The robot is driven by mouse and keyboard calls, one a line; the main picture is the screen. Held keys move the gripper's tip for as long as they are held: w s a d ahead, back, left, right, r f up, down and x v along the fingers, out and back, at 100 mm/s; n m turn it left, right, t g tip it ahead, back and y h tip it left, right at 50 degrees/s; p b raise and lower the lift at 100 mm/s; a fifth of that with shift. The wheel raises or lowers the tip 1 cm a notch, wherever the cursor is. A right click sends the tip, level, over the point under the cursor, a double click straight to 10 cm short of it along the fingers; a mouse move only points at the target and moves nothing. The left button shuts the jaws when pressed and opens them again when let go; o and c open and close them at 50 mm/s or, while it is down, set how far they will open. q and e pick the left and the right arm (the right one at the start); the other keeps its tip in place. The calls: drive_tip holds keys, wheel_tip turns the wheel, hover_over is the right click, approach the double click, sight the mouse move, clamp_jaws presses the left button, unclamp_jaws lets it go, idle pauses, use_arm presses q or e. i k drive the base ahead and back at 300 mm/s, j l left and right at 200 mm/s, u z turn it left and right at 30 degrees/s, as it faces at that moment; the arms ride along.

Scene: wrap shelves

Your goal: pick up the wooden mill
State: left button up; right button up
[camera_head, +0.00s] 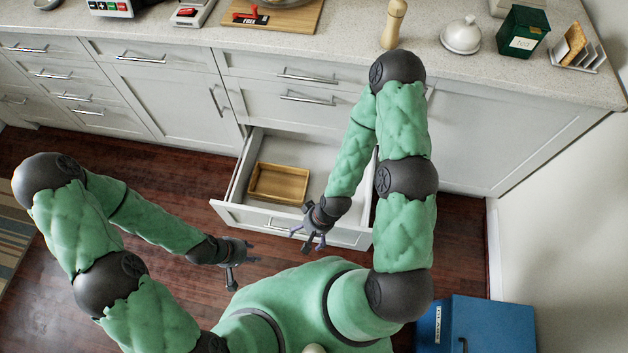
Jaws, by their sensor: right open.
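The wooden mill (393,24) is pale, turned wood with a round knob on top. It stands upright at the front of the countertop, right of centre, just beyond my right arm's dark elbow joint. My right gripper (308,240) is open and empty, low over the front edge of the pulled-out drawer, far from the mill. My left gripper (242,268) hangs over the floor left of the drawer front; its fingers look spread and empty.
The open drawer (233,190) holds a wooden tray (254,190). On the counter (340,45), a white lidded dish (461,36), a green tea box (521,33) and a toast rack (580,52) stand right of the mill. A cutting board (296,22) lies left. A blue cabinet (490,325) stands lower right.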

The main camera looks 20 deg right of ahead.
sight(390, 41)
drive_tip(key=z, duration=1.2)
